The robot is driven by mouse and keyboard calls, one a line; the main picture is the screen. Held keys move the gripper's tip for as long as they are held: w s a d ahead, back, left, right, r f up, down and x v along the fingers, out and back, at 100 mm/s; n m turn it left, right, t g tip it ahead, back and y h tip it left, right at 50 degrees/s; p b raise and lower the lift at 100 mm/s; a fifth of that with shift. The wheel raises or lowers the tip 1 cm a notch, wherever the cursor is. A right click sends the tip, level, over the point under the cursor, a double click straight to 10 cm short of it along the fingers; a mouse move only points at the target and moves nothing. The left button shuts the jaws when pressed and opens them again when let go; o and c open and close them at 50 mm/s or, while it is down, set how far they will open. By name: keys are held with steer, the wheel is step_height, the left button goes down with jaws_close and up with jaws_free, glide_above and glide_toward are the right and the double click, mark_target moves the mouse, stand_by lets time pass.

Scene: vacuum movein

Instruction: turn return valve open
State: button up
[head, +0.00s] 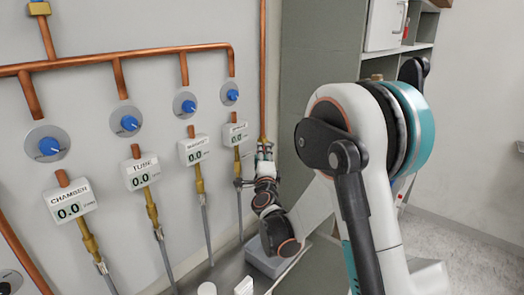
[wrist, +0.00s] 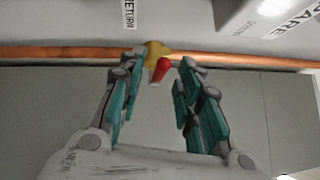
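The return valve shows in the wrist view as a yellow brass body (wrist: 154,50) on a copper pipe, with a short red handle (wrist: 160,71) angled away from the pipe's line. A RETURN label (wrist: 129,14) is on the wall beside it. My gripper (wrist: 159,66) is open, with its two teal-padded fingers on either side of the red handle. I see no clear contact between the fingers and the handle. In the head view my gripper (head: 264,153) is at the lower part of the right-hand vertical copper pipe (head: 262,70), and it mostly hides the valve.
Several blue knobs (head: 185,105) and gauges, including CHAMBER (head: 70,202) and TUBE (head: 142,173), are on the wall to the left. A grey box (head: 270,262) sits on the bench below my gripper. A grey cabinet (head: 320,60) stands right of the pipe.

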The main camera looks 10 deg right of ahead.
steer(key=shift+x, duration=1.55)
jaws_close()
steer(key=shift+f+b, duration=0.2)
steer(key=shift+b, duration=0.1)
steer(key=shift+w+d+f+n+t+y+b, duration=0.3)
steer(key=shift+f+n+t+y+b, duration=0.6)
steer(key=shift+n+y+b, duration=1.25)
steer(key=shift+w+d+f+n+t+y+b, duration=0.2)
steer(key=shift+d+f+n+t+y+b, duration=0.3)
steer(key=shift+n+t+y+b, duration=1.55)
steer(key=shift+w+d+f+n+t+y+b, duration=0.2)
steer(key=shift+f+n+y+b, duration=0.8)
steer(key=shift+n+b, duration=2.2)
steer(key=shift+d+r+n+g+y+p, duration=0.15)
steer(key=shift+n+y+p, duration=0.2)
steer(key=shift+n, duration=0.2)
steer(key=shift+a+n+g+y+p, duration=0.1)
steer(key=shift+n+y+p, duration=0.2)
steer(key=shift+n, duration=0.25)
